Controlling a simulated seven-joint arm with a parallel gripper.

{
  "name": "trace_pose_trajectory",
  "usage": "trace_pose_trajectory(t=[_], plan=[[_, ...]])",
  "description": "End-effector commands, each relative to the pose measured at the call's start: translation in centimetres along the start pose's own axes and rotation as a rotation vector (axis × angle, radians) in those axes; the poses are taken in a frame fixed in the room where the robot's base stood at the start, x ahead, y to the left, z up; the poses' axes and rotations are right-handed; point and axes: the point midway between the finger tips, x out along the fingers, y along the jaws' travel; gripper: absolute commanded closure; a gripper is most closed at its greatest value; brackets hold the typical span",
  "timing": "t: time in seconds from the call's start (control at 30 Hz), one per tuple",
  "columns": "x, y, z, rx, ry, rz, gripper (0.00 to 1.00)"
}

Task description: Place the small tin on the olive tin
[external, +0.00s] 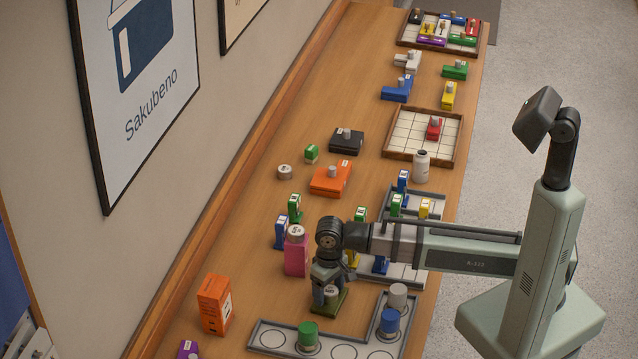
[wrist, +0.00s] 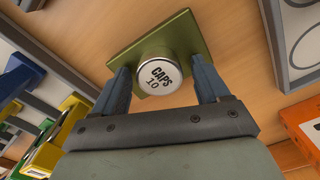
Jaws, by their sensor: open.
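A small round tin (wrist: 159,77) with a white top marked "CAPS 10" sits on the flat olive tin (wrist: 183,36) in the wrist view. My gripper (wrist: 162,84) is open, with one finger on each side of the small tin; I cannot tell whether either touches it. In the external view my gripper (external: 331,282) points down over the olive tin (external: 335,306) on the table. The small tin (external: 331,293) shows between the fingers, partly hidden by them.
A grey tray (external: 268,338) with round places holds a green tin (external: 308,332) and a blue tin (external: 390,320). A pink box (external: 296,259) with a round tin on top stands left of my gripper. An orange box (external: 214,302) stands further left. Racks with coloured items lie behind my arm.

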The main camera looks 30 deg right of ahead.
Motion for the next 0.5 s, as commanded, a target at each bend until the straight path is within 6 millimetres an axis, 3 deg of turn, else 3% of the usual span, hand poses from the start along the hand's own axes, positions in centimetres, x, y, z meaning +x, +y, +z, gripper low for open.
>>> trace_pose_trajectory(t=[0.27,0.5], plan=[[-0.7,0.0,0.0,0.000,0.000,0.000,0.25],[-3.5,-0.1,-0.1,0.000,0.002,-0.001,0.25]])
